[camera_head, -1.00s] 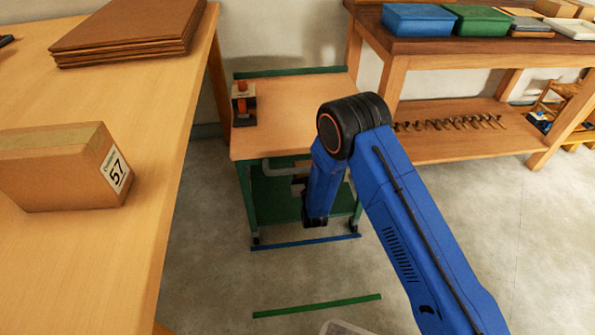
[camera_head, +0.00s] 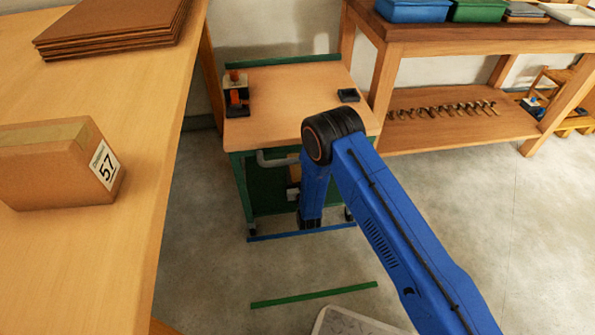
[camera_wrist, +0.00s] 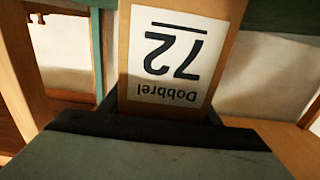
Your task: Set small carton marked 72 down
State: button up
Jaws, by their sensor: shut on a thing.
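The small carton marked 72 (camera_wrist: 172,58) fills the upper middle of the wrist view, its white "Dobbrel 72" label upside down. My gripper (camera_wrist: 160,125) is shut on it; dark jaw parts show along its lower edge and sides. In the head view my blue arm hangs down in front of the green trolley (camera_head: 262,75), which has a wooden top. My gripper is mostly hidden there behind the arm, and I cannot make out the carton clearly. I cannot tell whether the carton touches any surface.
A larger carton marked 57 (camera_head: 60,165) and stacked brown boards (camera_head: 110,25) are on the left table (camera_head: 110,245). The trolley top holds an orange-and-black item (camera_head: 236,92) and a small black tray (camera_head: 348,95); its middle is clear. A workbench (camera_head: 450,40) stands at right.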

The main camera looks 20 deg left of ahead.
jog(key=shift+f, duration=0.15)
jog(key=o, duration=1.4)
jog(key=shift+f, duration=0.1)
jog(key=shift+s+d, duration=0.1)
jog(key=shift+s, duration=0.1)
jog(key=v, duration=1.1)
jog(key=shift+s, duration=0.25)
jog(key=shift+d, duration=0.1)
